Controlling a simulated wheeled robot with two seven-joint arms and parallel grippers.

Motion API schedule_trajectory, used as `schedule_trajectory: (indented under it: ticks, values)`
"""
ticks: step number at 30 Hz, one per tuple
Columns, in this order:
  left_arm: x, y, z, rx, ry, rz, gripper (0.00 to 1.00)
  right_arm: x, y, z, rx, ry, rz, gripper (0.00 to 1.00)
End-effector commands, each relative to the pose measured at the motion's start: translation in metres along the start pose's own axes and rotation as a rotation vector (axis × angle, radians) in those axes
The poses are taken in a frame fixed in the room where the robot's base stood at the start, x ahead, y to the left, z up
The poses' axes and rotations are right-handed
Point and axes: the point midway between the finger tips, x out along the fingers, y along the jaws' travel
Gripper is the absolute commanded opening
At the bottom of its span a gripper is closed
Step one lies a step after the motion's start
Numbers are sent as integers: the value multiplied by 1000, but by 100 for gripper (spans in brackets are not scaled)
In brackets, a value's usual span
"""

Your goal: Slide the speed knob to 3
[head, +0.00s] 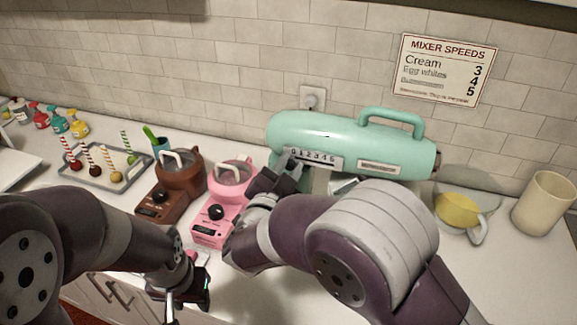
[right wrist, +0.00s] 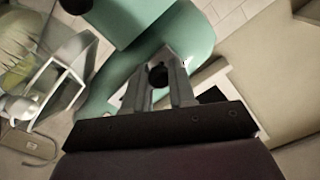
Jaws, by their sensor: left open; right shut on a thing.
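The mint-green mixer (head: 385,140) stands against the back wall, its speed scale (head: 318,159) of printed numbers facing me. My right gripper (head: 292,166) is at the left, low-number end of that scale. In the right wrist view the right gripper (right wrist: 160,72) is shut on the small black speed knob (right wrist: 158,76). In the head view the gripper hides the knob, so I cannot tell its exact mark. My left gripper (head: 187,290) is open over the counter's front edge, away from the mixer.
A wall sign (head: 443,69) lists Cream 3, Egg whites 4 and a struck-through line with 5. A brown machine (head: 172,187) and a pink machine (head: 208,232) stand left of the mixer. A yellow-filled bowl (head: 459,211) and a cream canister (head: 543,203) are to the right.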

Motion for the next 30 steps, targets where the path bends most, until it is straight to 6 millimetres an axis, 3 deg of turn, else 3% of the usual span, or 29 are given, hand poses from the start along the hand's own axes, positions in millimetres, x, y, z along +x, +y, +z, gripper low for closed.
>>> schedule_trajectory:
  ticks: [14, 15, 17, 26, 30]
  values:
    - [6, 0, 1, 0, 0, 0, 43, 0, 11, -7, -1, 0, 1, 0]
    - [6, 0, 1, 0, 0, 0, 43, 0, 11, -7, 0, 0, 1, 34]
    - [6, 0, 1, 0, 0, 0, 43, 0, 11, -7, 0, 0, 1, 50]
    - [7, 0, 1, 0, 0, 0, 43, -1, 11, -7, 0, 0, 0, 50]
    - [12, 0, 1, 0, 0, 0, 43, -17, 11, -5, 1, -2, -3, 50]
